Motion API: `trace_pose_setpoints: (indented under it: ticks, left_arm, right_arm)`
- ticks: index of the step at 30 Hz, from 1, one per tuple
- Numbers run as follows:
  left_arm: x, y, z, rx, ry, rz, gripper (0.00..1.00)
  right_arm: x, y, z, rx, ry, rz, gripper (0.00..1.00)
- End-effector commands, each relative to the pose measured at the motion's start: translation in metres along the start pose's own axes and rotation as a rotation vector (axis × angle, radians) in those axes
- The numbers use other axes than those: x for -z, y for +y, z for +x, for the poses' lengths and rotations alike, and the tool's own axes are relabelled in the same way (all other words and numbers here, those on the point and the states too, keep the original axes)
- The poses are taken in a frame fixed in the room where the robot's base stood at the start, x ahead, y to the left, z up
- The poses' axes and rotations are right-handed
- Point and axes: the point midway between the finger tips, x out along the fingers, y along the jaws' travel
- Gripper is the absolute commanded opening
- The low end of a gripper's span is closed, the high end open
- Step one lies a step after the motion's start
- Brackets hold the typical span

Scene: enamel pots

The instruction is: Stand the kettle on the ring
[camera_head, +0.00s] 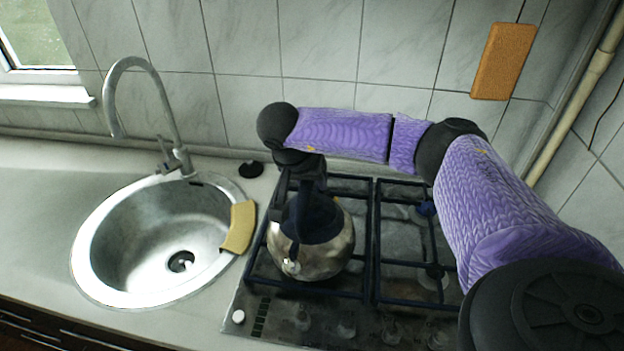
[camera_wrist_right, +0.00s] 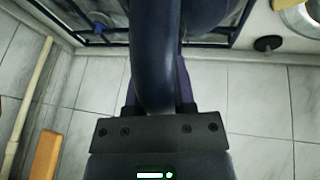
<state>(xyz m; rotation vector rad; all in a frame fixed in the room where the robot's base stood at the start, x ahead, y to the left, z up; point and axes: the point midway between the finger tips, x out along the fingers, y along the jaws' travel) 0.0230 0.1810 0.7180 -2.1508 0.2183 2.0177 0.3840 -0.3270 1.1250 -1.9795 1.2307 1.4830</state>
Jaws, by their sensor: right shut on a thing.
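The steel kettle (camera_head: 312,255) with a dark lid and handle is at the left grate (camera_head: 262,264) of the gas hob, upright, with its spout toward the front. I cannot tell whether its base touches the bars; the burner ring beneath is hidden by the kettle. My right gripper (camera_head: 308,188) comes down from above and is shut on the kettle's handle. In the right wrist view the dark curved handle (camera_wrist_right: 153,60) runs between the fingers, and part of the kettle body shows at the top. My left gripper is not in view.
A round steel sink (camera_head: 95,275) with a tall tap (camera_head: 160,90) lies left. A yellow piece (camera_head: 239,228) lies over its right rim. A black round plug (camera_head: 251,169) sits behind. An orange board (camera_head: 503,62) hangs on the wall. The hob's right grate (camera_head: 400,245) is empty.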

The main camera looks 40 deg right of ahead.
Motion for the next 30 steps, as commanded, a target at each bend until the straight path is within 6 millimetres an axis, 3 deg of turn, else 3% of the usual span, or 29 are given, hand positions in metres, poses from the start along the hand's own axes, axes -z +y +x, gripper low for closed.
trace_pose_setpoints:
  ticks: [27,28,30]
  left_arm:
    - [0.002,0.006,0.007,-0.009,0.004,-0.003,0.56]
    - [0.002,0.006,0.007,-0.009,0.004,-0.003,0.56]
    - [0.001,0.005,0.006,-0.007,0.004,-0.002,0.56]
  right_arm:
    - [-0.003,-0.003,0.010,0.002,0.002,0.002,0.00]
    - [-0.003,-0.003,0.010,0.002,0.002,0.002,0.34]
    - [-0.003,-0.002,0.009,0.002,0.002,0.002,0.49]
